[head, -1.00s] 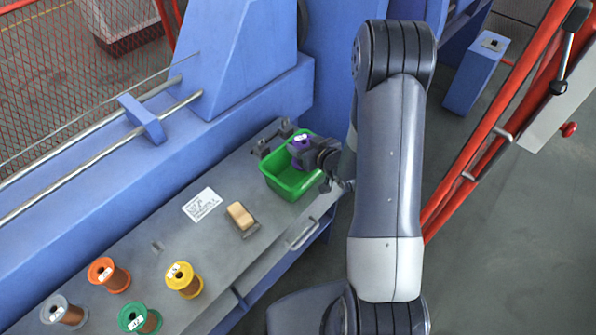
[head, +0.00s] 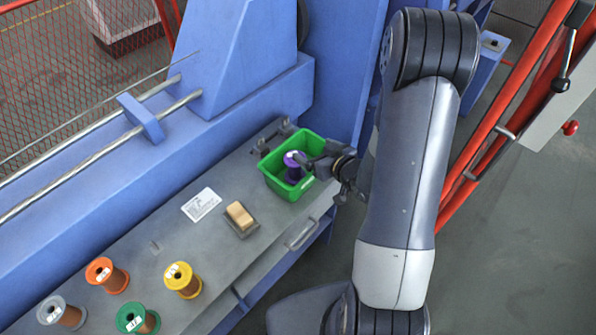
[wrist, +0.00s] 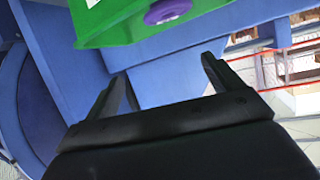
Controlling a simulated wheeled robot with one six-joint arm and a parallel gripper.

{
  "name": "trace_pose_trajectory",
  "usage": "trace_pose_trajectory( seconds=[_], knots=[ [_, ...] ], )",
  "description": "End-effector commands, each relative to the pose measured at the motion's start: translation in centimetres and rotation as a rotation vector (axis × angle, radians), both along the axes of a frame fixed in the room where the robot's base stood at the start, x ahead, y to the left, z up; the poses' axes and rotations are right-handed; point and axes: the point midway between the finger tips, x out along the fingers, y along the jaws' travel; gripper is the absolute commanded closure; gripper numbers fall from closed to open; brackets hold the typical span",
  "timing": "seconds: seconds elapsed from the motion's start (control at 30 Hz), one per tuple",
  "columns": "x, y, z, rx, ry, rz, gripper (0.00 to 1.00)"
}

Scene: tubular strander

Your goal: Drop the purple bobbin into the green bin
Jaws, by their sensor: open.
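The purple bobbin (head: 293,166) is inside the green bin (head: 275,182), standing roughly upright with its purple flange showing. In the wrist view the purple flange (wrist: 167,10) shows at the top, within the green bin (wrist: 95,28). My gripper (head: 318,166) is at the bin's right side, close to the bobbin. In the wrist view its two fingers (wrist: 165,82) are spread wide with nothing between them. The bobbin's lower part is partly hidden by the bin.
Orange (head: 107,275), yellow (head: 183,280), green (head: 137,318) and grey (head: 62,312) bobbins stand on the bench's lower left. A tan block (head: 239,214) and a white label (head: 201,204) lie left of the bin. Blue machine walls rise behind; a red rail (head: 500,130) stands right.

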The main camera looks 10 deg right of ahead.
Motion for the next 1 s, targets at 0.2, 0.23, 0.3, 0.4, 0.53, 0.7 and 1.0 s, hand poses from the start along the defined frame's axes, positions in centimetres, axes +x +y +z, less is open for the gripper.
trace_pose_trajectory(
  seconds=[0.2, 0.23, 0.3, 0.4, 0.53, 0.7, 1.0],
  knots=[
    [-3.0, -1.2, 1.3, -0.001, -0.001, -0.003, 0.13],
    [-3.2, -1.3, 1.4, -0.001, -0.001, -0.003, 0.13],
    [-3.6, -1.4, 1.6, -0.001, -0.001, -0.001, 0.13],
    [-3.9, -1.5, 1.7, 0.0, 0.0, -0.001, 0.13],
    [-4.0, -1.5, 1.8, 0.001, 0.0, 0.0, 0.13],
    [-3.8, -1.4, 1.7, 0.0, 0.0, 0.001, 0.13],
    [-0.3, 0.0, 0.2, 0.001, 0.0, 0.005, 0.13]
  ],
)
